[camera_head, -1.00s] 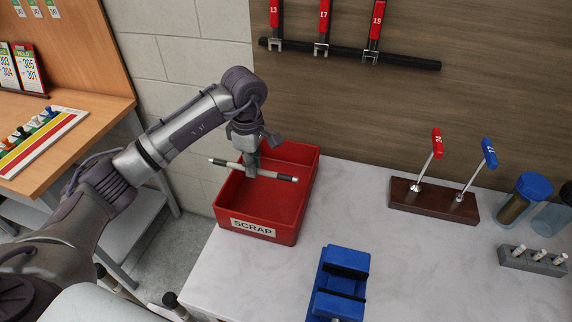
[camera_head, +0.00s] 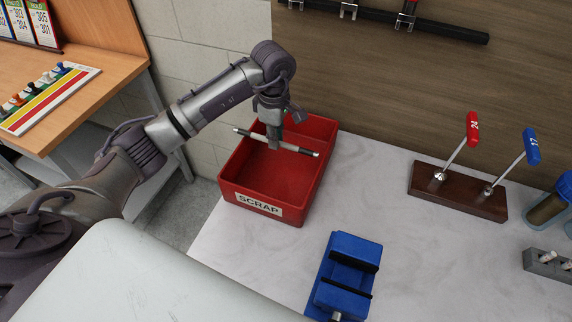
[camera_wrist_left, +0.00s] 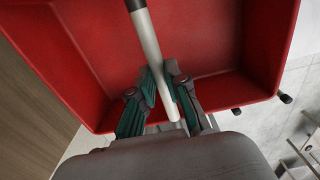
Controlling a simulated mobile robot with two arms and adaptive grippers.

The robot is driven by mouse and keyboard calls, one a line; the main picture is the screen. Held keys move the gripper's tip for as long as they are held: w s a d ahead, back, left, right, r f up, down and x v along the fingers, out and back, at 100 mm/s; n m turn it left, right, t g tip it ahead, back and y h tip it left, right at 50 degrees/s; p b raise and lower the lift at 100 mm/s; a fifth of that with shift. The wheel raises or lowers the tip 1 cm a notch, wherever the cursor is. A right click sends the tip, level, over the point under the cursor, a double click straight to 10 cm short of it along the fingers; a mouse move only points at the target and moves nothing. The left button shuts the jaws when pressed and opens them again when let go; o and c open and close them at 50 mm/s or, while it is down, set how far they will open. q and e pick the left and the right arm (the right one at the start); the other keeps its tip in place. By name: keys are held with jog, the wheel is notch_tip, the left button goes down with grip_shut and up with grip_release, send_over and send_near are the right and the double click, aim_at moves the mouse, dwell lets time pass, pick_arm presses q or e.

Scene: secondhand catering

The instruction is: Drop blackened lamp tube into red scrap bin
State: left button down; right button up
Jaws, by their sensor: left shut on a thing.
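The lamp tube (camera_head: 297,149) is a thin pale rod with dark ends. My left gripper (camera_head: 274,141) is shut on it near its middle and holds it roughly level over the red scrap bin (camera_head: 228,186). The bin is an open box with a "SCRAP" label on its front. In the left wrist view the tube (camera_wrist_left: 147,37) passes between the fingers of the gripper (camera_wrist_left: 166,92), with the bin's red floor and walls (camera_wrist_left: 255,88) behind it. The tube's height above the bin is hard to tell. My right gripper is not in view.
A blue vise (camera_head: 345,272) stands on the pale worktop (camera_head: 385,205) to the right of the bin. Further right are a wooden stand (camera_head: 457,192) with a red and a blue handled tool, a blue-lidded jar (camera_head: 550,205) and a grey holder (camera_head: 548,265). A wooden desk (camera_head: 95,95) stands at left.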

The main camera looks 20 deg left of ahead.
pick_arm(q)
jog(key=c, duration=1.4)
grip_release()
jog(key=o, duration=0.3)
jog(key=shift+r, duration=0.1)
notch_tip(320, 180, up, 12)
jog(key=shift+f, duration=0.1)
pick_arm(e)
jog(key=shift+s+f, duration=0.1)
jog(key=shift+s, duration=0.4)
